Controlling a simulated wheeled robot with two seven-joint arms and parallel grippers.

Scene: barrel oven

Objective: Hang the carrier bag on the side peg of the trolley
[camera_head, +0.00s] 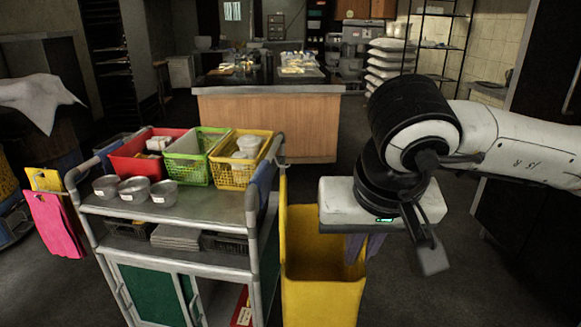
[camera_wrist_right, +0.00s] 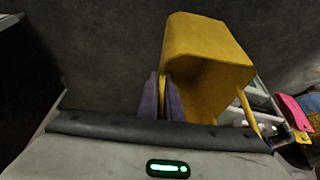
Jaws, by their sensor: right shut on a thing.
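The yellow carrier bag (camera_head: 322,300) hangs open-topped beside the right side of the trolley (camera_head: 200,262). It also shows in the right wrist view (camera_wrist_right: 213,45). My right gripper (camera_head: 360,246) points down at the bag's right edge. Its purple fingers (camera_wrist_right: 165,98) are shut on that edge. A narrow yellow strip (camera_head: 283,188) rises at the bag's left, close to the trolley's right-hand post. My left gripper is not in view.
The trolley top holds red (camera_head: 140,160), green (camera_head: 190,165) and yellow (camera_head: 240,168) baskets and metal bowls (camera_head: 163,191). A pink item (camera_head: 55,225) hangs at the far left. A wooden counter (camera_head: 270,120) stands behind. Floor right of the bag looks clear.

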